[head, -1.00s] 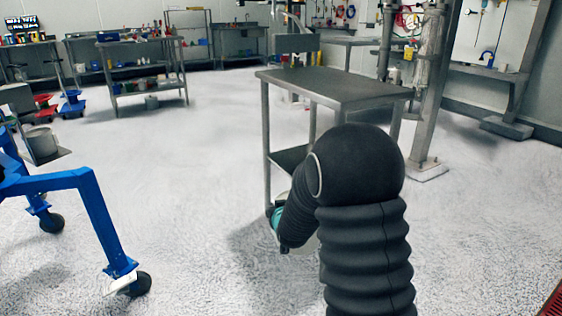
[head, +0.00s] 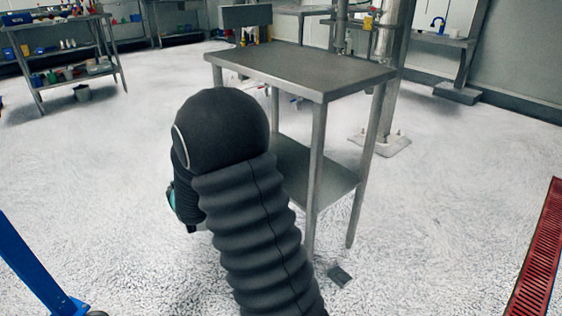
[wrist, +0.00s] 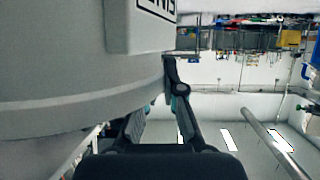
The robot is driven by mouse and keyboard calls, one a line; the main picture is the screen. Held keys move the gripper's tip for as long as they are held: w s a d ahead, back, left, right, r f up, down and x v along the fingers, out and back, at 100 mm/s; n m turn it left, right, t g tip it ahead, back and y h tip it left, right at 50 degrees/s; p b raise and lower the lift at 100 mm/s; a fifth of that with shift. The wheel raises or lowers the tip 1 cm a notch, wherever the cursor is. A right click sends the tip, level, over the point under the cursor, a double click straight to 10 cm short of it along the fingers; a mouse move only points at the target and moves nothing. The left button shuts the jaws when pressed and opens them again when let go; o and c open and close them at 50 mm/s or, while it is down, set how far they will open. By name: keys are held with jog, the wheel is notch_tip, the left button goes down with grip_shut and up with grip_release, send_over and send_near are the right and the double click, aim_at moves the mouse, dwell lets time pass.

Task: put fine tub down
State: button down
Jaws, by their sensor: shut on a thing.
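The fine tub (wrist: 80,75) is a large pale grey round container with a raised band and a label panel. It fills the upper left of the wrist view, which looks upside down, and only part of the label lettering shows. My gripper (wrist: 168,95) is shut on the tub at its side, with dark fingers and teal joints. In the head view my black sleeved arm hides nearly all of the gripper and tub. A steel table (head: 300,68) with a bare top stands just beyond and right of my arm.
The table has a lower shelf (head: 305,170). A blue frame (head: 30,265) is at lower left and a red floor grate (head: 540,255) at right. A shelf unit (head: 70,45) stands at back left, with clear floor between.

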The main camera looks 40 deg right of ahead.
jog(key=w+d+r+m+g+h+p, duration=0.1)
jog(key=d+r+m+h, duration=0.2)
jog(key=d, duration=1)
jog(key=d+r+m+g+h+p, duration=0.1)
jog(key=d+r+m+h, duration=0.15)
jog(key=d+r, duration=0.75)
jog(key=w+d+m+g+h+p, duration=0.1)
jog(key=d+m+g+h+p, duration=0.15)
jog(key=d, duration=1.45)
notch_tip(320, 180, down, 10)
jog(key=b, duration=0.5)
jog(key=shift+s+r+n+t+h, duration=0.15)
jog(key=shift+n+t+h, duration=0.15)
jog(key=shift+n+t, duration=0.15)
jog(key=c, duration=1.7)
grip_release()
jog(key=shift+f, duration=0.25)
jog(key=o, duration=0.4)
jog(key=shift+r, duration=0.15)
